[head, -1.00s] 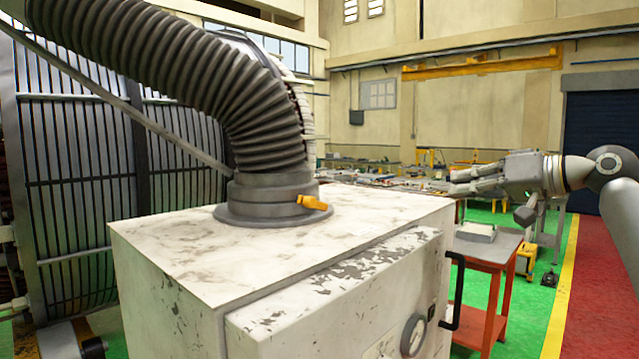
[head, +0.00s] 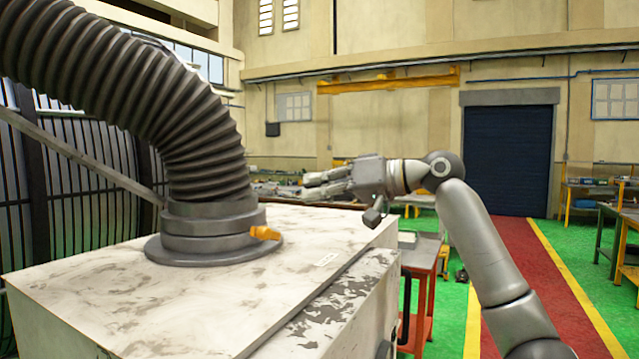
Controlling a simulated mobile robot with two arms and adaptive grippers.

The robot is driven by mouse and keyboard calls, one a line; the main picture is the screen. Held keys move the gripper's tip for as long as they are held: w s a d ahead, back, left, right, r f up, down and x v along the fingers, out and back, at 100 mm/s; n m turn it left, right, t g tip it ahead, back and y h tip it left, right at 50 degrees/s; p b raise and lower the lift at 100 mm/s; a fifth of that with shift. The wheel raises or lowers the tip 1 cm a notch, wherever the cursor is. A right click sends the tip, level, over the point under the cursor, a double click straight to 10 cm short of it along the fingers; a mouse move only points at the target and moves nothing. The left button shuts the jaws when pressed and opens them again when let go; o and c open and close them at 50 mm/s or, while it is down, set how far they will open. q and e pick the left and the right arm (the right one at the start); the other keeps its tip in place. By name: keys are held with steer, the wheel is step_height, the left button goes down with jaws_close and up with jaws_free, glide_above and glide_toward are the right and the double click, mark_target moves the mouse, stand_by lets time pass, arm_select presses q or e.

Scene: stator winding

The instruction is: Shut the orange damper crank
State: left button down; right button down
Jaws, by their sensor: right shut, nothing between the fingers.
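The orange damper crank (head: 265,233) sticks out to the right from the grey round collar (head: 212,230) at the foot of a ribbed hose. The collar stands on the worn white cabinet top (head: 120,290). My right gripper (head: 308,186) is shut and empty. It points left, above and to the right of the crank in the picture, clearly apart from it. My left gripper is not in view.
The grey ribbed hose (head: 140,95) rises from the collar to the upper left. An orange-red cart (head: 422,265) stands right of the cabinet. A red walkway (head: 530,280) leads to a dark blue shutter door (head: 507,160).

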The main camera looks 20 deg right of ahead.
mark_target(264, 234)
steer(key=w+a+f+p, duration=0.1)
steer(key=a, duration=0.1)
steer(key=w+a+f+p, duration=0.1)
steer(key=f, duration=0.1)
steer(key=w+a+f+p, duration=0.1)
steer(key=a, duration=0.1)
steer(key=shift+a+f, duration=0.15)
steer(key=shift+a, duration=0.15)
steer(key=shift+w+a+f, duration=0.15)
steer(key=shift+w+a, duration=0.1)
steer(key=shift+a, duration=0.05)
steer(key=shift+s+a+f+n+h+b, duration=0.4)
steer(key=shift+s+f+n+b, duration=0.3)
steer(key=shift+n, duration=0.4)
steer(key=shift+a+f+n, duration=0.4)
steer(key=shift+a+n, duration=0.05)
steer(key=shift+n, duration=0.35)
steer(key=shift+d+r, duration=0.1)
